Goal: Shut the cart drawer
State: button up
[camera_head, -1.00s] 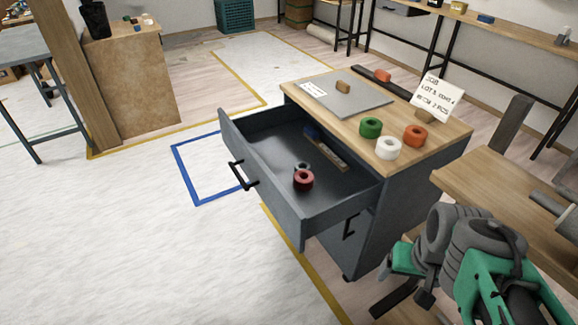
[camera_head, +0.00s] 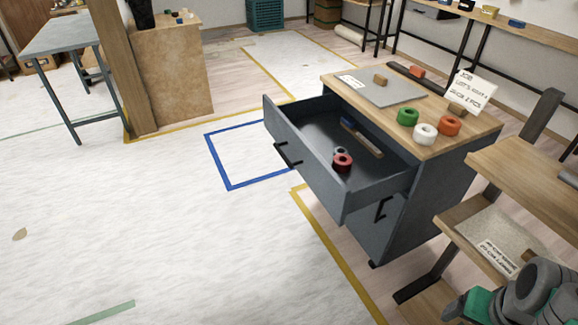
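The cart (camera_head: 437,186) is a dark grey cabinet with a wooden top. Its upper drawer (camera_head: 312,172) is pulled far out toward the left and front. The drawer has a black bar handle (camera_head: 287,155) on its front. Inside lie a red tape roll (camera_head: 342,162), a small dark ring behind it, and a wood-and-blue tool (camera_head: 361,138). A lower front with its own black handle (camera_head: 383,208) is closed. Part of my grey and green arm shows at the bottom right corner, apart from the drawer. My gripper's fingers are out of the frame.
Green (camera_head: 408,116), white (camera_head: 425,134) and orange (camera_head: 449,125) rolls, a grey sheet (camera_head: 383,92) and a card (camera_head: 471,90) are on the cart top. A wooden shelf unit (camera_head: 530,170) stands close at right. Floor left of the drawer is open, with a blue taped outline (camera_head: 229,187).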

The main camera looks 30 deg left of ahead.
aim_at(306, 132)
jog(key=u, duration=0.05)
jog(key=k, duration=0.3)
jog(key=u, duration=0.8)
